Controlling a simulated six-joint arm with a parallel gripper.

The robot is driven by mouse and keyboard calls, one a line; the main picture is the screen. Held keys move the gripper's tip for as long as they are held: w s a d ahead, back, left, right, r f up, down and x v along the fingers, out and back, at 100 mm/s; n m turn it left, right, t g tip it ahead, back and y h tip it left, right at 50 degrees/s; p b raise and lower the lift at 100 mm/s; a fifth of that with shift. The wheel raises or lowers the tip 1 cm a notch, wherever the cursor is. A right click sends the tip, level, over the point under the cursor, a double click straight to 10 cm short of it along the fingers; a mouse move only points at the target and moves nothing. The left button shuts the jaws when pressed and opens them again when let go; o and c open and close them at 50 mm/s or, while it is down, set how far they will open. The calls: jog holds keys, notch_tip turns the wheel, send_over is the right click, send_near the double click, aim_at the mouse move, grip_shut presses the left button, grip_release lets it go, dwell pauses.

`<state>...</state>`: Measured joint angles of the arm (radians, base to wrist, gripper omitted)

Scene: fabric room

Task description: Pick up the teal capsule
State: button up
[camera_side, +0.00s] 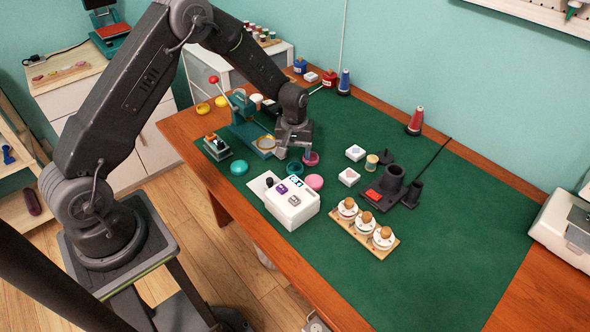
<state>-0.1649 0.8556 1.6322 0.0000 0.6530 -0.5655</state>
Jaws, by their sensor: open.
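Two small round teal pieces lie on the green mat (440,230). One teal piece (294,168) looks like an open ring or cup, just below my gripper in the picture. The other teal piece (239,168) lies further left, near the mat's edge. I cannot tell for sure which is the teal capsule. My gripper (293,153) points down with its jaws open, close to a teal press (246,128) with a red knob. Nothing shows between the jaws. The height of the fingertips above the mat is hard to tell.
A dark pink round piece (311,159) and a pink one (315,182) lie beside the nearer teal piece. A white device (290,208) stands in front. A wooden rack with stoppered jars (351,225) and a black holder (393,185) stand right. The mat's right part is clear.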

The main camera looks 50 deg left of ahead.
aim_at(295, 170)
jog(key=f, duration=0.5)
jog(key=shift+s+d, duration=0.15)
jog(key=shift+d, duration=0.05)
jog(key=shift+c, duration=0.2)
jog(key=c, duration=0.6)
jog(key=shift+c, duration=0.2)
